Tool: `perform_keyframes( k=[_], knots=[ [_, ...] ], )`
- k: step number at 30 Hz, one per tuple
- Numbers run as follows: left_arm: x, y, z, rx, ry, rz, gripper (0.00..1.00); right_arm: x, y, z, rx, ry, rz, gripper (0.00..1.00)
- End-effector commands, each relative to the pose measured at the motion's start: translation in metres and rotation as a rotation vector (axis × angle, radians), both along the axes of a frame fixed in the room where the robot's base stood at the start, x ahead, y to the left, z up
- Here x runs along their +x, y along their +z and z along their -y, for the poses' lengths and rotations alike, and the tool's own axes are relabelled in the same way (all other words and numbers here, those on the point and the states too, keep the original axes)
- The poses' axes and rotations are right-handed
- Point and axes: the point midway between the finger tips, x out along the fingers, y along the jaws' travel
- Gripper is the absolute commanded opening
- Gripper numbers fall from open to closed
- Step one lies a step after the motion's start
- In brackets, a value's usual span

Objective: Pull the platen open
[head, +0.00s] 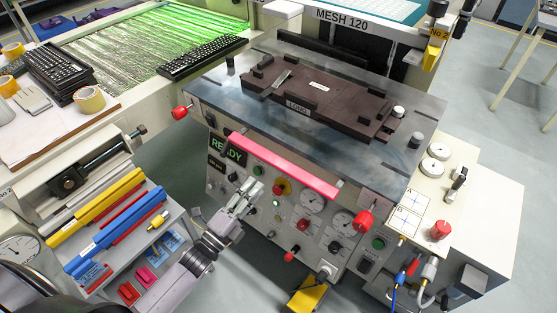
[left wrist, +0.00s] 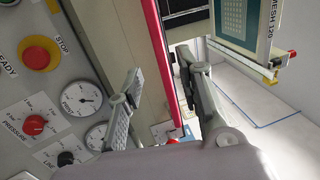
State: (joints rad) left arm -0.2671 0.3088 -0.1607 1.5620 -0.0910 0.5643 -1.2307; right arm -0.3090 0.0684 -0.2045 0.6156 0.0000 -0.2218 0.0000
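The platen (head: 218,93) is a grey metal plate on the press, carrying a dark brown fixture (head: 318,92). A pink-red handle bar (head: 285,166) runs along its front edge. The bar also shows upright in the left wrist view (left wrist: 159,55). My left gripper (head: 251,190) is in front of the control panel, just below the bar's left half in the head view. In the left wrist view its two fingers (left wrist: 160,72) are spread, with the bar seen between them. Nothing is held; whether the fingers reach around the bar I cannot tell. My right gripper is not in view.
Red knobs (head: 180,112) (head: 364,220) flank the platen front. The control panel (head: 285,205) below has gauges, a stop button (head: 281,187) and a READY display. A side rack (head: 120,225) with coloured tools stands left. Grey floor shows between rack and press.

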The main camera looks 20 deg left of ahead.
Motion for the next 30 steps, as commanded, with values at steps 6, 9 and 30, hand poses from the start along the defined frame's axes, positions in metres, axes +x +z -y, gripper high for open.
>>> perform_keyframes(
  k=[6,9,30],
  knots=[
    [0.047,0.013,0.017,-0.004,0.000,0.002,0.33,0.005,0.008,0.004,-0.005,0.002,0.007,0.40],
    [0.066,0.017,0.024,-0.004,0.000,0.001,0.33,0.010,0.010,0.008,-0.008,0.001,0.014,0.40],
    [0.104,0.023,0.038,-0.003,0.000,-0.003,0.31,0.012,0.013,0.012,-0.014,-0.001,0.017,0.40]
  ],
)
